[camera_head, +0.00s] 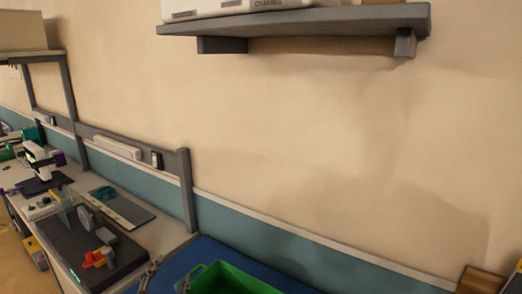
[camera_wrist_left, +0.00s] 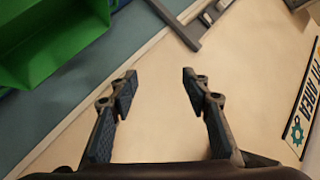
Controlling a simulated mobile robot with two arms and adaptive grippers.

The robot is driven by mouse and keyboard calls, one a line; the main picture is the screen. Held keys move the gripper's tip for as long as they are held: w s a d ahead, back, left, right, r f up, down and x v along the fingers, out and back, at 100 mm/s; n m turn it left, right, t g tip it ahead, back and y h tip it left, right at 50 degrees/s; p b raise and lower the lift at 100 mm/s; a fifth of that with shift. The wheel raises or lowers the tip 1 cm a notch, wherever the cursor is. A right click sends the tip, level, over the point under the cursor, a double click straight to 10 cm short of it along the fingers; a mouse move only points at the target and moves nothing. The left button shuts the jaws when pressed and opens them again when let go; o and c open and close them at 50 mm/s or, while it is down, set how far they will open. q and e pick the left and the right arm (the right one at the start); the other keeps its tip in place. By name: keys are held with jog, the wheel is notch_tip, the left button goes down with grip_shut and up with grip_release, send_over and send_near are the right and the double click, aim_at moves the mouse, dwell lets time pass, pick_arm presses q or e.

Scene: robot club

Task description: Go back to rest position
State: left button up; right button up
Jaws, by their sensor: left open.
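My left gripper (camera_head: 167,281) shows only its fingertips at the bottom edge of the head view, just left of the green bin (camera_head: 232,277). In the left wrist view my left gripper (camera_wrist_left: 160,88) is open, with its two dark fingers well apart and nothing between them. The pale wall lies behind the fingers in that view. The green bin also shows there at the top left (camera_wrist_left: 55,40), apart from the fingers. My right gripper is in neither view.
A wall shelf (camera_head: 300,25) hangs at the top. A workbench (camera_head: 175,235) with a dark machine (camera_head: 85,240) and several small devices stands at the left. A blue surface (camera_head: 200,255) lies around the bin. A brown box (camera_head: 480,280) is at the bottom right.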

pick_arm(q)
jog(key=s+a+f+n+g, duration=0.1)
jog(key=s+f+n+g, duration=0.35)
jog(key=s+f, duration=0.85)
jog(key=s+f+n+g+h, duration=0.1)
jog(key=s+f+n+g, duration=0.1)
jog(key=s+f+g, duration=0.9)
jog(key=s+d+f+t+b, duration=0.1)
jog(key=s+f+b, duration=0.15)
jog(key=f, duration=1.25)
jog(key=s+f+t+b, duration=0.1)
jog(key=s+f+b, duration=0.15)
jog(key=f, duration=1.25)
jog(key=s+a+f+b, duration=0.2)
jog(key=s+a+f, duration=0.1)
jog(key=s+f, duration=1.5)
notch_tip(320, 180, down, 3)
jog(key=shift+m+g+b, duration=0.35)
jog(key=shift+m+g, duration=0.1)
jog(key=shift+c, duration=0.3)
